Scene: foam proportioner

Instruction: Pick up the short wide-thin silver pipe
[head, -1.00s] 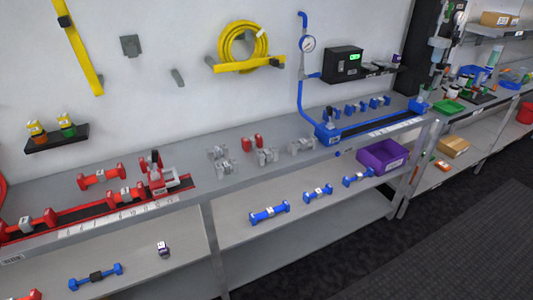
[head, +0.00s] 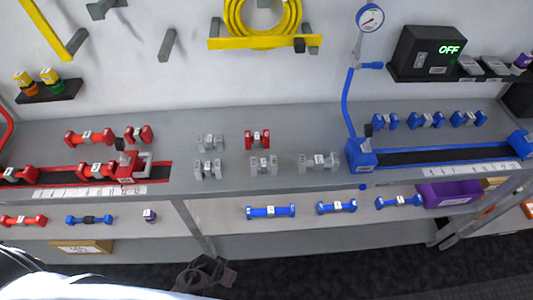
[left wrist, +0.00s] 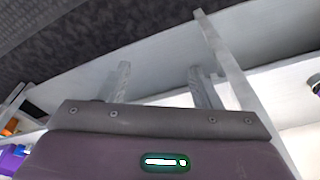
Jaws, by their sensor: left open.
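Each has thick ends and a white label. I cannot tell for sure which is the short wide-thin one. My left gripper (head: 206,274) is low at the front, below the shelves and apart from the pipes. In the left wrist view its two fingers (left wrist: 158,82) are spread with nothing between them. My right gripper is not in view.
A red rig (head: 132,168) is to the left and a blue rig (head: 362,155) to the right. Blue pipes (head: 270,211) and a purple bin (head: 450,193) are on the lower shelf. The upper shelf's front edge is in between.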

